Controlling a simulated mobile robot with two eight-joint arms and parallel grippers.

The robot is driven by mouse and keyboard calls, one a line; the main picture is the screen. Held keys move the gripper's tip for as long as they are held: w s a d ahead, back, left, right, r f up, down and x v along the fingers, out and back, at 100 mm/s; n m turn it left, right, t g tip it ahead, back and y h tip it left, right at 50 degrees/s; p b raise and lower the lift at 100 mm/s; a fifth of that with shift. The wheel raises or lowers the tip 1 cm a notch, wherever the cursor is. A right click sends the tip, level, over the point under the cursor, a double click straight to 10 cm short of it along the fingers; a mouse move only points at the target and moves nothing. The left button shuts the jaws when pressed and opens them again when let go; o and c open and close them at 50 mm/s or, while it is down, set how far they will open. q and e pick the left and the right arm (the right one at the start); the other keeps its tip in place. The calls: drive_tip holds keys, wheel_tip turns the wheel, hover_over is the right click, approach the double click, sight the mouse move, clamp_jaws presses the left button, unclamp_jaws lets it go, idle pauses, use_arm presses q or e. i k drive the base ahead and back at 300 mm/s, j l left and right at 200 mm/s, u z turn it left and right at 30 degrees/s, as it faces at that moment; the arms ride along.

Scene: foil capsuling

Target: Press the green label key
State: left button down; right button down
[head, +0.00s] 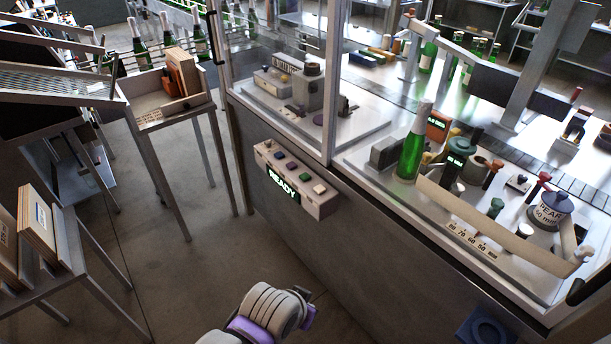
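The grey key box (318,207) is fixed to the front of the cabinet, and its lit display (283,188) reads READY. A row of small coloured keys runs along its sloping top. A dark key that looks green (304,177) sits near the right end, beside a pale key (320,188); its colour is hard to make out at this size. My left arm comes in at the bottom edge, with its gripper end (308,314) below the box and apart from it. Its fingers are not clear enough to tell open from shut. My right gripper is not in view.
The glazed cabinet stands behind and right of the box, with a green bottle (411,155) and a dial reading PEAR (550,210) on its deck. A small wooden stand (150,118) and a side table (60,265) are at left. The floor between is clear.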

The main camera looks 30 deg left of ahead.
sight(304, 177)
drive_tip(key=i+j+u, duration=0.2)
drive_tip(key=u, duration=0.15)
drive_tip(key=i+j+u, duration=0.1)
drive_tip(key=i+u, duration=0.65)
drive_tip(key=k+j, duration=0.05)
